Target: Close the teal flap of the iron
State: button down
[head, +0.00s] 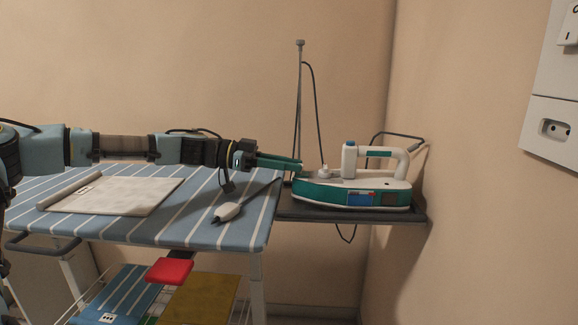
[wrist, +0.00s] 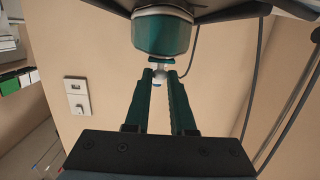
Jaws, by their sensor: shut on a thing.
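The iron (head: 350,196), white with a teal lower body, rests on the dark shelf at the right end of the ironing board. It also shows at the top of the wrist view as a teal block (wrist: 162,35). My gripper (head: 299,164) reaches in from the left to the iron's front end. Its long teal fingers (wrist: 161,72) are nearly together on a small part there. A small teal piece (wrist: 161,61), apparently the flap, shows at the fingertips, with a small white knob just beside it. The fingers partly hide this spot, so the flap's angle cannot be told.
A thin pole (head: 298,105) with a cord stands behind the iron. The wall (head: 470,200) is close on the right.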

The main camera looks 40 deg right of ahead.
jog(key=c, duration=0.8)
grip_release()
jog(key=v, duration=0.3)
jog(key=shift+r+p, duration=0.1)
jog(key=shift+p, duration=0.3)
jog(key=shift+a+p, duration=0.25)
jog(key=shift+p, duration=0.15)
jog(key=shift+p+v, duration=0.35)
jog(key=shift+v, duration=3.3)
jog(key=shift+w+d, duration=0.1)
jog(key=shift+w, duration=0.05)
